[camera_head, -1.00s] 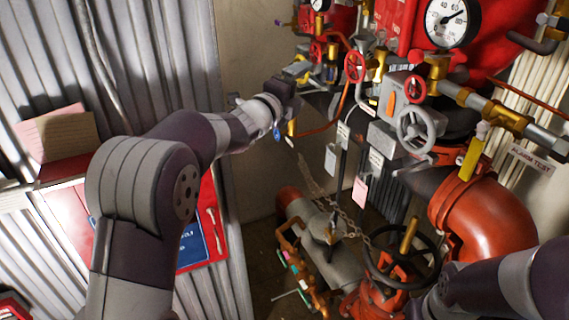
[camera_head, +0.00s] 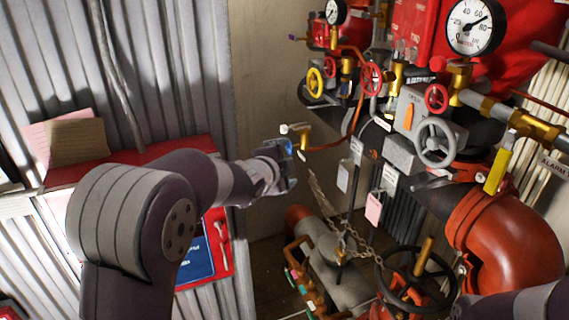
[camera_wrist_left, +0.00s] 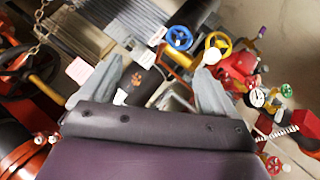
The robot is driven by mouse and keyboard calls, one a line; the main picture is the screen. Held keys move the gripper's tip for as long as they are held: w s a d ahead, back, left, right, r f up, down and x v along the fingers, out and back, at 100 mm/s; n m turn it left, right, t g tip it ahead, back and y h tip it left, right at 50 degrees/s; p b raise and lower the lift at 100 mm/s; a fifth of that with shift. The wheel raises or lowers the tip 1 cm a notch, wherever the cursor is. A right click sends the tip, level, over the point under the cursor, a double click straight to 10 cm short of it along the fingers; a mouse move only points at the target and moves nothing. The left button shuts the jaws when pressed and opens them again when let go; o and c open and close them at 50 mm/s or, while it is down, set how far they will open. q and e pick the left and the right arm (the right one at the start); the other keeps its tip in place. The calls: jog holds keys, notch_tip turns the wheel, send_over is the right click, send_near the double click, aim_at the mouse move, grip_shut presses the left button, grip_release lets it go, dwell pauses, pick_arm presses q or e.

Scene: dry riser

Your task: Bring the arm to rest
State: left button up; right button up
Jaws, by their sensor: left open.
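My left arm comes in from the left in the head view, and its gripper (camera_head: 289,165) hangs in the air left of the riser's valves. In the left wrist view the two grey fingers of the left gripper (camera_wrist_left: 152,88) are spread wide. Nothing is held between them; pipes and valves show beyond. Part of my right arm (camera_head: 515,306) shows at the lower right corner of the head view, but its gripper is out of the picture.
A yellow handwheel (camera_head: 315,82), red handwheel (camera_head: 371,78) and grey handwheel (camera_head: 435,142) stand right of the left gripper. A gauge (camera_head: 476,27) is upper right. A black handwheel (camera_head: 416,278) sits low. A red shelf (camera_head: 120,160) holds a card (camera_head: 75,143) at left.

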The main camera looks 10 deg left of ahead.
pick_arm(q)
jog(key=s+a+f+n+g+y+b, duration=0.25)
jog(key=s+f+n+g, duration=0.45)
jog(key=s+f+n, duration=0.6)
jog(key=s+f+n+g+b, duration=0.1)
jog(key=s+f+g+b, duration=0.1)
jog(key=s+f, duration=0.4)
jog(key=s+f+n+g+b, duration=0.1)
jog(key=s+f+g+b, duration=0.2)
jog(key=s, duration=0.9)
notch_tip(320, 180, down, 4)
jog(key=shift+s+a+r, duration=0.2)
jog(key=shift+r, duration=0.05)
